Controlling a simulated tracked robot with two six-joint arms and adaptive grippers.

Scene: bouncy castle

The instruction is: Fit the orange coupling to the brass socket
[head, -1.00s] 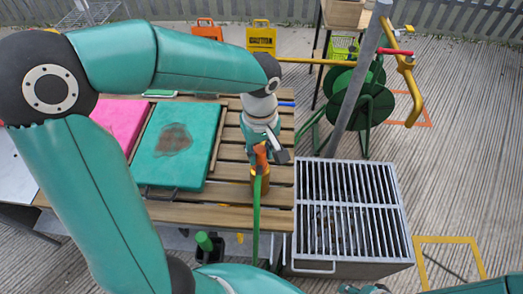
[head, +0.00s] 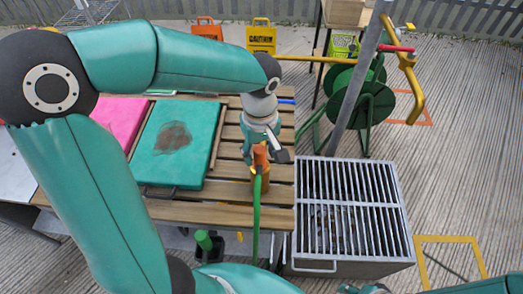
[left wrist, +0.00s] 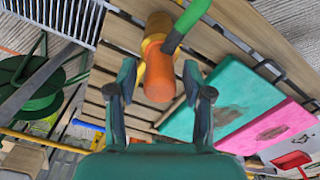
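The left gripper is open and points down over the slatted table. In the left wrist view the socket (left wrist: 154,47) is partly hidden behind the coupling and hose. I cannot tell whether they are joined.
A teal pad (head: 177,145) and a pink pad (head: 121,121) lie on the slatted table (head: 225,215), left of the socket. A metal grate box (head: 352,215) stands to the right. A green hose reel (head: 362,103) and grey pole (head: 355,85) stand behind it.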

